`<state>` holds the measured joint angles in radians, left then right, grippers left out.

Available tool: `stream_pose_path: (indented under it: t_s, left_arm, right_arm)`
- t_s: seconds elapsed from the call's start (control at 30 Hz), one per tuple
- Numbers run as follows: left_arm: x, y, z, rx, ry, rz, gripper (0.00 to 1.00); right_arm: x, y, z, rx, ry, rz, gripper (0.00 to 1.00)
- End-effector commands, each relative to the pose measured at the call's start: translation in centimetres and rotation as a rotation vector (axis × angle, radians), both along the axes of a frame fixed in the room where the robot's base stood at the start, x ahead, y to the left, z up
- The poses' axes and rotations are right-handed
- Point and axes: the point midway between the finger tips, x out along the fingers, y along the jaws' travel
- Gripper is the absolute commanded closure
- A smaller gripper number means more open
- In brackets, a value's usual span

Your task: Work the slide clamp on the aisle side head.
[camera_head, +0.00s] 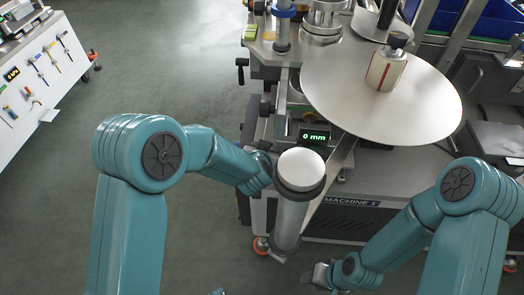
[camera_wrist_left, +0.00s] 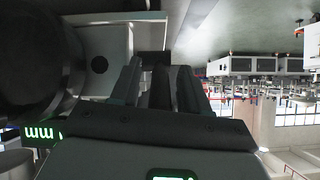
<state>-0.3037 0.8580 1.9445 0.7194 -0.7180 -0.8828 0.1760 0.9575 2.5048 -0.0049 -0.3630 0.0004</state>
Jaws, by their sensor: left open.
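My left arm reaches across to the labeller's front. Its wrist meets a white-capped grey cylinder (camera_head: 301,170) in the head view, and its fingers are hidden there. In the left wrist view my left gripper (camera_wrist_left: 163,88) is open, with dark shapes between or behind its fingers. I cannot tell whether it touches anything. A green readout (camera_head: 315,137) shows 0 mm just behind the cylinder; green lit characters (camera_wrist_left: 42,132) also show in the wrist view. I cannot pick out the slide clamp for certain. My right gripper (camera_head: 318,276) is low before the machine, its jaw gap unclear.
A black crank handle (camera_head: 240,71) sticks out left. A white tool cabinet (camera_head: 42,75) stands far left. The floor between is clear.

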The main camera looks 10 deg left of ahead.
Motion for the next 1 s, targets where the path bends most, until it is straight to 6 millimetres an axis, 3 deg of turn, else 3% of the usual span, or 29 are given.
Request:
stream_pose_path:
  t_s: [0.17,0.63,0.8,1.0]
  left_arm:
    - [-1.8,-0.1,1.5,0.000,-0.001,-0.002,0.55]
    - [-11.2,-0.1,8.2,0.000,-0.002,-0.003,0.55]
    - [-12.8,0.0,9.3,-0.001,-0.003,-0.001,0.55]
    - [-13.2,0.0,9.5,0.000,-0.001,0.001,0.55]
  right_arm:
    - [0.0,0.0,0.4,0.000,0.000,0.000,0.57]
    - [0.0,0.0,2.1,0.000,0.000,0.000,0.57]
    - [0.0,0.0,2.4,0.000,0.000,0.000,0.57]
    - [0.0,0.0,2.4,0.000,0.000,0.000,0.57]
